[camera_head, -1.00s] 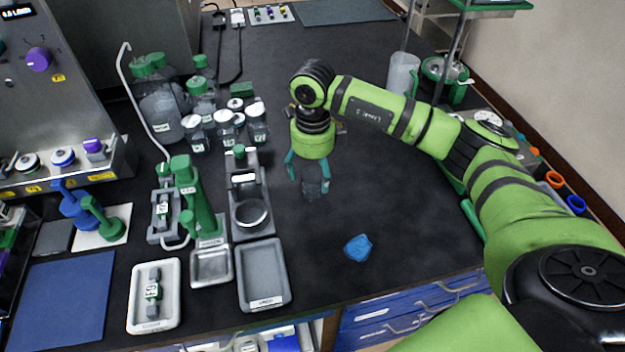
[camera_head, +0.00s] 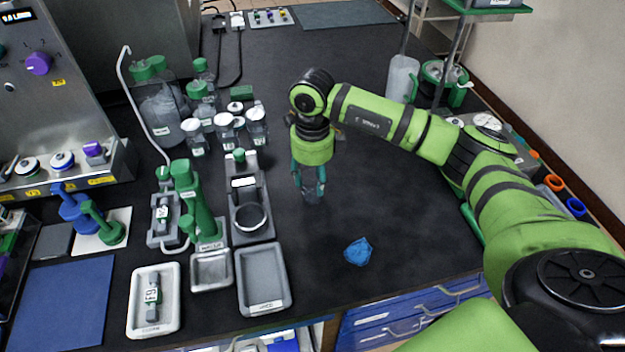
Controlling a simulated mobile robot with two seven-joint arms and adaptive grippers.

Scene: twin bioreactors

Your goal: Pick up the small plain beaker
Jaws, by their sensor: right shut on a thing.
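The small plain beaker (camera_head: 312,194) is a clear, dark-looking vessel on the black bench, right of the stand with the round ring. It is partly hidden by the fingers. My right gripper (camera_head: 309,184) comes down over it from above, with teal fingers on its left and right sides. It is shut on the beaker, which appears upright. I cannot tell whether the beaker's base touches the bench. My left gripper is not in view.
A blue crumpled cloth (camera_head: 358,251) lies to the front right. A grey tray (camera_head: 263,306) and a white tray (camera_head: 133,316) are at the front left. Several lidded jars (camera_head: 226,134) stand behind left. The bench right of the gripper is clear.

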